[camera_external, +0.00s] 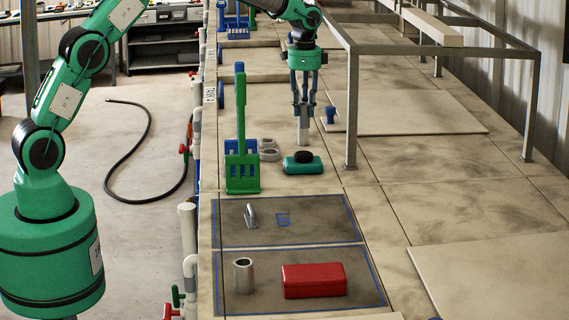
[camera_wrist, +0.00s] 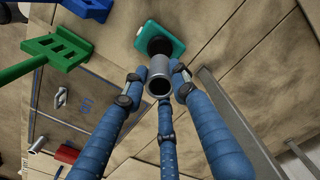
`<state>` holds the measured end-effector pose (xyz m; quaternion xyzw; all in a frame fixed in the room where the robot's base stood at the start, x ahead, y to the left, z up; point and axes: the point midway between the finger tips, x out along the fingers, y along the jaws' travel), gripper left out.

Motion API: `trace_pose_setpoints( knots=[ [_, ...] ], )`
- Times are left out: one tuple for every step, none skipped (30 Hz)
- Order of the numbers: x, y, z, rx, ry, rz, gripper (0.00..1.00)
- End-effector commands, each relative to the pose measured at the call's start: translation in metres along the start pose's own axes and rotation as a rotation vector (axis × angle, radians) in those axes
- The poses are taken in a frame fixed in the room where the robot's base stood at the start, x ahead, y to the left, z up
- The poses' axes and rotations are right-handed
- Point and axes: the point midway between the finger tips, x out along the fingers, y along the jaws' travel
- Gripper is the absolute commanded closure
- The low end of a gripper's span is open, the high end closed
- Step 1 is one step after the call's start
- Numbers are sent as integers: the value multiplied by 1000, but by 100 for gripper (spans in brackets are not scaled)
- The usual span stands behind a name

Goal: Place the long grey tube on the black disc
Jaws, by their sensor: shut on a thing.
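The long grey tube (camera_external: 303,132) hangs upright in my gripper (camera_external: 302,108), which is shut on its upper part. The black disc (camera_external: 303,156) lies on top of a teal block (camera_external: 303,167) on the bench. In the external view the tube's lower end shows just above the disc; whether it is directly over it I cannot tell. In the wrist view my gripper's blue fingers (camera_wrist: 160,92) close around the tube (camera_wrist: 160,67). Beyond the tube, the disc (camera_wrist: 160,45) is partly hidden by it.
A metal frame (camera_external: 350,110) rises at right.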

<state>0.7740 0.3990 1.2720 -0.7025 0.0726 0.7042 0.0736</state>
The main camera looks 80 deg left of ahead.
Motion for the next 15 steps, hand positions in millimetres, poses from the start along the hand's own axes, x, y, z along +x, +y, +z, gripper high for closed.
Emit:
trace_pose_setpoints(
  knots=[
    [6,0,0,0,-2,1,100],
    [10,0,1,0,-2,1,100],
    [16,0,0,0,-1,1,100],
    [19,0,0,0,-1,1,100],
    [22,0,0,0,-1,1,100],
    [25,0,0,0,-1,1,100],
    [27,0,0,0,-1,0,100],
    [29,0,0,0,0,0,100],
    [30,0,0,0,0,0,100],
    [31,0,0,0,1,-1,100],
    [31,0,0,0,1,-1,100],
    [31,0,0,0,1,-1,100],
    [31,0,0,0,1,-1,100],
    [31,0,0,0,1,-1,100],
    [31,0,0,0,1,-1,100]
  ],
)
